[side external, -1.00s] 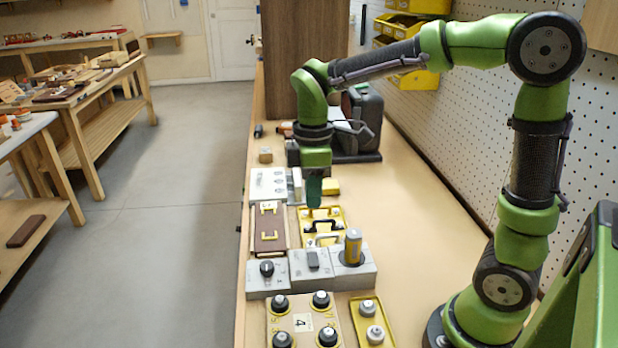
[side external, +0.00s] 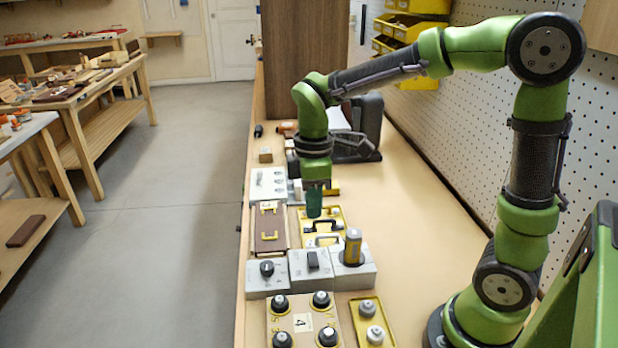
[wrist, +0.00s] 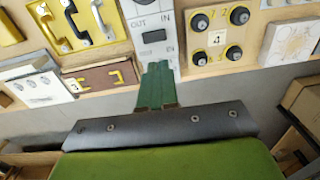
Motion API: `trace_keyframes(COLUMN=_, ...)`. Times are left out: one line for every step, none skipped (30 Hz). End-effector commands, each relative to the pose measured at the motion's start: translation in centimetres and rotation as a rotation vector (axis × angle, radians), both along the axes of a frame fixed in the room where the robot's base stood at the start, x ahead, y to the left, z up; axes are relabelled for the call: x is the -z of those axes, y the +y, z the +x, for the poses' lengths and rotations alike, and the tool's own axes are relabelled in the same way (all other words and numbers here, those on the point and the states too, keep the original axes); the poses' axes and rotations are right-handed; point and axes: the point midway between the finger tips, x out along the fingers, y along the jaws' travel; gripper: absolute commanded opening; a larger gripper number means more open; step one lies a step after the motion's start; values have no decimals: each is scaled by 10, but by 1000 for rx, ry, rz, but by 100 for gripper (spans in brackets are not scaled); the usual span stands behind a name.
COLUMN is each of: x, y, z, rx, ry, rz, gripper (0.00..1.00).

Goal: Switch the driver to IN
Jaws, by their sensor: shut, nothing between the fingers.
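Three grey control boxes stand in a row; none is clearly named as the driver. The middle box (side external: 311,274) carries a dark rectangular switch (side external: 313,259), which also shows in the wrist view (wrist: 154,36). OUT and IN lettering (wrist: 150,20) is readable there; the switch's exact setting is not clear. The left box (side external: 257,281) has a black knob (side external: 267,268). My gripper (side external: 314,213) is shut and empty, pointing down above the yellow tray, beyond the boxes. Its green fingers (wrist: 158,68) hide part of the row.
The yellow tray (side external: 340,216) holds black and pale handles. A brown panel with yellow handles (side external: 270,228) lies left of it. A numbered plate with several black knobs (side external: 300,320) is nearest the camera, beside a small yellow tray (side external: 373,337). The bench's right side is clear.

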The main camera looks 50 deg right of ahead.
Motion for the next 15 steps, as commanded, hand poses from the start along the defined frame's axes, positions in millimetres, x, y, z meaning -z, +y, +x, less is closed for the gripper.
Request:
trace_keyframes(x=11, y=0, z=-1, rx=-2, ry=6, rz=-1, gripper=0)
trace_keyframes(x=17, y=0, z=-1, rx=-2, ry=7, rz=-1, gripper=0)
trace_keyframes(x=26, y=1, z=-2, rx=-1, ry=7, rz=0, gripper=0)
trace_keyframes(x=33, y=1, z=-2, rx=-2, ry=7, rz=0, gripper=0)
trace_keyframes(x=40, y=1, z=-2, rx=-2, ry=6, rz=-1, gripper=0)
trace_keyframes(x=49, y=2, z=-3, rx=-2, ry=8, rz=-1, gripper=0)
trace_keyframes(x=55, y=2, z=-3, rx=-2, ry=6, rz=0, gripper=0)
trace_keyframes(x=62, y=2, z=-3, rx=-2, ry=6, rz=-1, gripper=0)
trace_keyframes(x=70, y=2, z=-3, rx=-2, ry=6, rz=-1, gripper=0)
trace_keyframes(x=75, y=2, z=-3, rx=-2, ry=6, rz=0, gripper=0)
trace_keyframes(x=81, y=2, z=-4, rx=-1, ry=6, rz=1, gripper=0)
trace_keyframes(x=88, y=3, z=-3, rx=-1, ry=6, rz=0, gripper=0)
trace_keyframes(x=92, y=3, z=-3, rx=-2, ry=5, rz=-1, gripper=0)
trace_keyframes(x=97, y=3, z=-3, rx=-2, ry=4, rz=0, gripper=0)
trace_keyframes(x=101, y=3, z=-4, rx=-1, ry=4, rz=-1, gripper=0)
